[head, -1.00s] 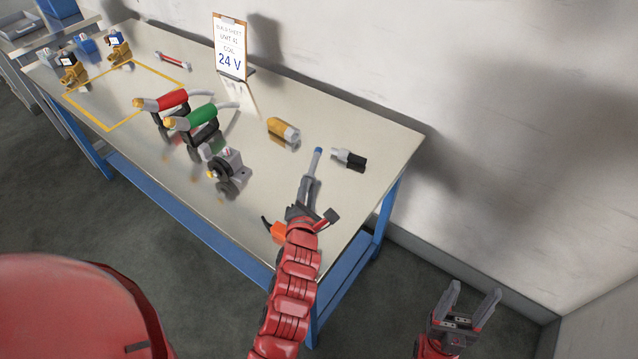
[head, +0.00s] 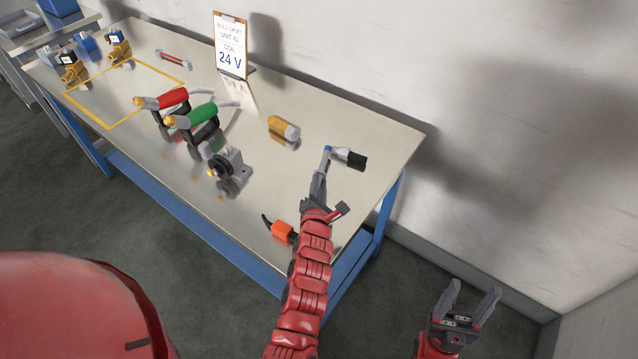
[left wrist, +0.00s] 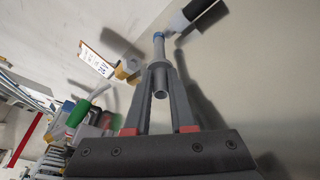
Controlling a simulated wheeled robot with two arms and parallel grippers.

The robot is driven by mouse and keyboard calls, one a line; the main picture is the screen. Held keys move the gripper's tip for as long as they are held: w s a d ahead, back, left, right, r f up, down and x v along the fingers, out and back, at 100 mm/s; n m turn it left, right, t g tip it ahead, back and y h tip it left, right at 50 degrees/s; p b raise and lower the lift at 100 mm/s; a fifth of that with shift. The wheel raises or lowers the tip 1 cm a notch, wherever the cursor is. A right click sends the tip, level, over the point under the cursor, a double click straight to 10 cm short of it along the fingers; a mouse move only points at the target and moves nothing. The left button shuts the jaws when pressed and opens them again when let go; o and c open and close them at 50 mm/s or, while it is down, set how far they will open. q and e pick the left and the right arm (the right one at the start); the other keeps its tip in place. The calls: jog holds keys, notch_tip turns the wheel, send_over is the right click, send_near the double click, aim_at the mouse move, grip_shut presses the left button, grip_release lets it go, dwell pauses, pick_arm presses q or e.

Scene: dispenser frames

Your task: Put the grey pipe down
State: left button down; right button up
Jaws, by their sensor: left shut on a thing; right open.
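The grey pipe (head: 324,163) with a blue end is in my left gripper (head: 319,185), over the right part of the table (head: 385,152). In the left wrist view the pipe (left wrist: 159,48) sticks out forward from between the two fingers of the left gripper (left wrist: 160,72), which are shut on it. Its blue end is close to a grey and black cylinder (head: 351,158); I cannot tell whether they touch or how high the pipe is. My right gripper (head: 466,304) is open and empty, low beyond the table's right end.
A yellow and grey fitting (head: 284,128) lies left of the pipe. An orange tool (head: 282,232) lies at the front edge. A black and grey device (head: 230,166), red (head: 174,98) and green (head: 200,116) handled tools and a 24 V clipboard (head: 231,50) stand further left. A wall runs behind.

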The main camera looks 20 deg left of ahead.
pick_arm(q)
jog(key=shift+f, duration=0.15)
jog(key=shift+f, duration=0.3)
jog(key=c, duration=0.8)
grip_release()
jog(key=shift+s+f, duration=0.1)
jog(key=shift+f, duration=0.1)
jog(key=shift+o, duration=0.2)
jog(key=shift+d+r, duration=0.15)
jog(key=shift+r, duration=0.45)
jog(key=b+v, duration=0.1)
jog(key=v, duration=1.1)
jog(key=shift+r, duration=0.2)
